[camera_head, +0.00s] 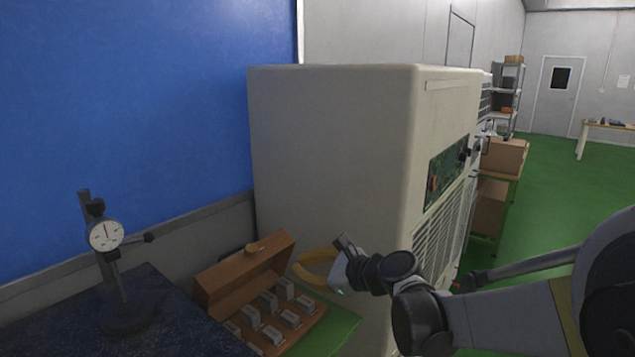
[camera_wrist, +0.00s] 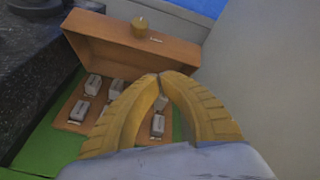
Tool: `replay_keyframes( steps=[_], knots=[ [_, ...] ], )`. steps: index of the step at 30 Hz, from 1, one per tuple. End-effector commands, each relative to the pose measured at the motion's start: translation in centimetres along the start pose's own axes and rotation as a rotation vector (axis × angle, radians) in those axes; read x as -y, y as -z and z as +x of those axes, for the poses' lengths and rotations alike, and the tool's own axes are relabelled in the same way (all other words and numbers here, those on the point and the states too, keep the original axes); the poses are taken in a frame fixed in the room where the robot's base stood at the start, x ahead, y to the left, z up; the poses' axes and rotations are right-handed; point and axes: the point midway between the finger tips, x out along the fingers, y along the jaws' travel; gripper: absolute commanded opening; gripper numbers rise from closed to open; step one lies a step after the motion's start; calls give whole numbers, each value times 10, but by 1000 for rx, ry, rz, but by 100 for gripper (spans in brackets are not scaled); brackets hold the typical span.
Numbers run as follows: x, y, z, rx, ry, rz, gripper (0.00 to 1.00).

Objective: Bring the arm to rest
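My gripper shows in the wrist view (camera_wrist: 161,76) with its two yellow curved fingers meeting at the tips. No object shows held at the tips. In the head view my gripper (camera_head: 298,266) is just right of an open wooden case, in front of the large beige cabinet. My arm reaches in from the lower right. The wooden case (camera_head: 228,286) has its lid raised and holds several small grey metal blocks. In the wrist view the case (camera_wrist: 110,44) lies beyond and below the fingers, which hide part of its contents.
A dial indicator (camera_head: 105,235) on a stand rests on a dark surface plate (camera_head: 175,325) at left. The beige cabinet (camera_head: 330,150) stands close behind my gripper. A blue panel (camera_head: 120,90) is at the back left. Cardboard boxes (camera_head: 503,156) stand beyond; green floor (camera_head: 560,185) is open at right.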

Motion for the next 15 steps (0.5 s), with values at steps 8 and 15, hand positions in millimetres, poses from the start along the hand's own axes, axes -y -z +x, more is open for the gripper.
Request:
replay_keyframes(
  steps=[8, 15],
  knots=[
    [-51, 19, -128, -323, -178, -836, 0],
    [-103, 64, -239, -539, -505, -1486, 0]
  ],
)
